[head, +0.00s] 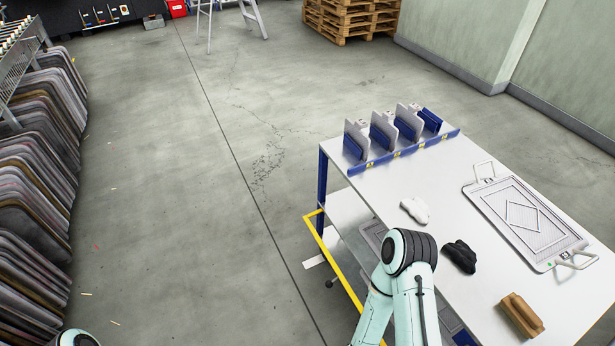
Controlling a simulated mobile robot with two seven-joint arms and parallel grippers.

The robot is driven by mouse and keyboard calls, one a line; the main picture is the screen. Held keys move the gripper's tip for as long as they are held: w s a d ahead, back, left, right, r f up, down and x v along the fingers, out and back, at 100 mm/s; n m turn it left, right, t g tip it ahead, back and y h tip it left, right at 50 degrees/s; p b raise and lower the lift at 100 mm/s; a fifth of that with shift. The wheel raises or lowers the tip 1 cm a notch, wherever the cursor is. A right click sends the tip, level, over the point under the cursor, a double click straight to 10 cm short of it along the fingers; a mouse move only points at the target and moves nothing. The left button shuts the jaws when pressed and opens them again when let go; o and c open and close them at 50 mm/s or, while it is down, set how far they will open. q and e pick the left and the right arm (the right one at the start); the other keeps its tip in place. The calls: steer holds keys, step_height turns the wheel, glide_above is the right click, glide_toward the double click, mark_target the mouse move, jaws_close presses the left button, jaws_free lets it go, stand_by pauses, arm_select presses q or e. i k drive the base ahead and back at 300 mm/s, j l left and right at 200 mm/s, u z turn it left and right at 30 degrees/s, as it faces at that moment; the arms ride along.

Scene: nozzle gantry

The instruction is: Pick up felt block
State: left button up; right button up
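A tan-brown block (522,315), which looks like the felt block, lies near the front right part of the white table (483,305). A ridge or grip seems to run along its top; its material is too small to tell. Nothing holds it. One of my arms, pale green with a dark joint, rises left of the block, over the table's left edge. No gripper shows on it. Only a small piece of my other arm shows at the bottom left corner. Neither gripper is in view.
Blue-edged upright holders (396,130) stand at the far edge. A yellow rail (335,262) runs beside the table. Open floor lies left.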

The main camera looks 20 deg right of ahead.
mark_target(525, 318)
steer(key=z, duration=2.8)
steer(key=l+u, duration=0.1)
steer(key=u, duration=1.25)
steer(key=l+u, duration=0.15)
steer(key=u, duration=0.25)
steer(key=l+u, duration=0.1)
steer(key=u, duration=0.3)
steer(key=l+u, duration=0.15)
steer(key=u, duration=0.25)
steer(key=k+l+u, duration=0.1)
steer(key=u, duration=0.25)
steer(key=k+l+u, duration=0.2)
steer(key=u, duration=0.15)
steer(key=k+l+u, duration=0.35)
steer(key=k+u, duration=0.1)
steer(key=u, duration=0.25)
